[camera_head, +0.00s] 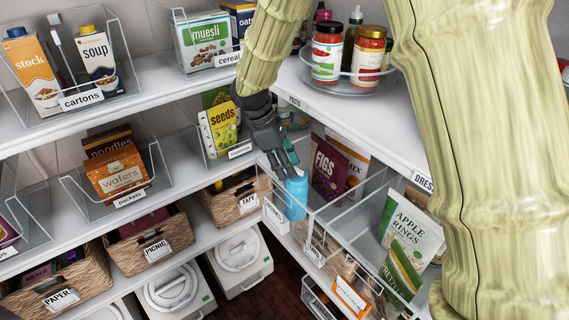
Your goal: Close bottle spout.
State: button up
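A light blue bottle (296,200) stands upright at the corner where the left shelf run meets the right one, beside clear bins. Its top is small in the picture and partly behind the fingertips, so I cannot tell how its spout stands. My dark grey gripper (285,172) points down from the upper left, with its fingertips at or just above the bottle's top. I cannot tell whether they touch it, or whether the fingers are open or shut.
A clear bin with a yellow seeds packet (219,128) is close left of my gripper. The figs packet (328,170) stands right of the bottle. A turntable (354,87) with jars sits on the shelf above. A tape basket (234,201) is left of the bottle.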

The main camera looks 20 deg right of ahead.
grip_shut()
jog(key=shift+a+h+p, duration=0.1)
jog(key=shift+h+p, duration=0.2)
jog(key=shift+p, duration=0.05)
jog(key=shift+w+a+f+g+h+p, duration=0.15)
jog(key=shift+f+g+h+p, duration=0.15)
jog(key=shift+g+h+p, duration=0.15)
grip_release()
dwell(0.3)
